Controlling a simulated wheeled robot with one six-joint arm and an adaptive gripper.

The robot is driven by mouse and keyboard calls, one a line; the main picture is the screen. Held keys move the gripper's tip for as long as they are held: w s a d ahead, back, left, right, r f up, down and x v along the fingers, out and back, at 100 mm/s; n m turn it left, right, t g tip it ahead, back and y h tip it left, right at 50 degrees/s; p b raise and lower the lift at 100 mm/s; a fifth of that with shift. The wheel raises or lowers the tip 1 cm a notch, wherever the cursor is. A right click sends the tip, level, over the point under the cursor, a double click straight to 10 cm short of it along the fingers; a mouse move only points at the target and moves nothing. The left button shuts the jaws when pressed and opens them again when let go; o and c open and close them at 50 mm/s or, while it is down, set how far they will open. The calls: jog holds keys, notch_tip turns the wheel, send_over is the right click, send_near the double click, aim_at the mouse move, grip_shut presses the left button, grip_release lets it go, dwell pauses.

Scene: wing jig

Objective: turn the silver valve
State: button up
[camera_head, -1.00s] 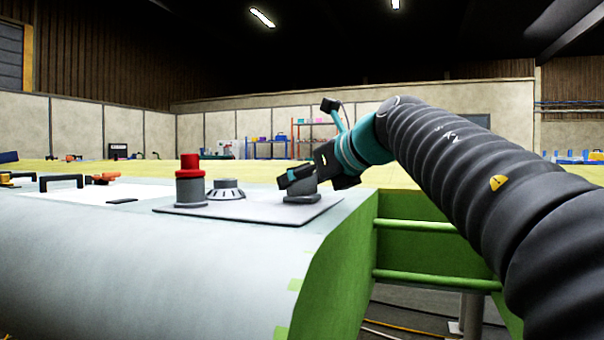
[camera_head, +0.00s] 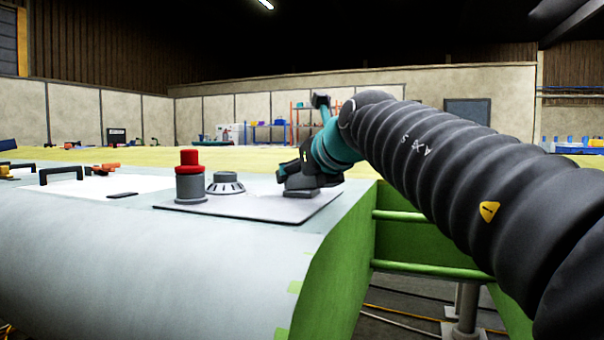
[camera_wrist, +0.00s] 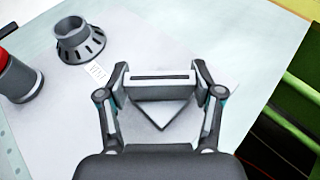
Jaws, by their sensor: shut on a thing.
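The silver valve is a grey bar-shaped handle with a slot along its top, above a pointed plate. In the wrist view the valve (camera_wrist: 161,91) lies across the picture between my fingertips. My gripper (camera_wrist: 160,76) is shut on it, one finger at each end of the bar. In the head view my gripper (camera_head: 295,172) reaches down onto the valve from the right. There the valve's grey base (camera_head: 303,193) shows on the flat plate, and its upper part is mostly hidden behind my gripper.
A thin grey plate (camera_head: 250,206) carries the valve, a vented grey dial (camera_head: 226,184) and a red-topped grey cylinder (camera_head: 190,178), both left of my gripper. A black handle (camera_head: 61,174) stands farther left. Green rails (camera_head: 425,265) border the jig's right end.

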jog(key=o, duration=1.2)
jog(key=shift+w+d, duration=0.1)
jog(key=shift+c, duration=0.2)
jog(key=v, duration=1.2)
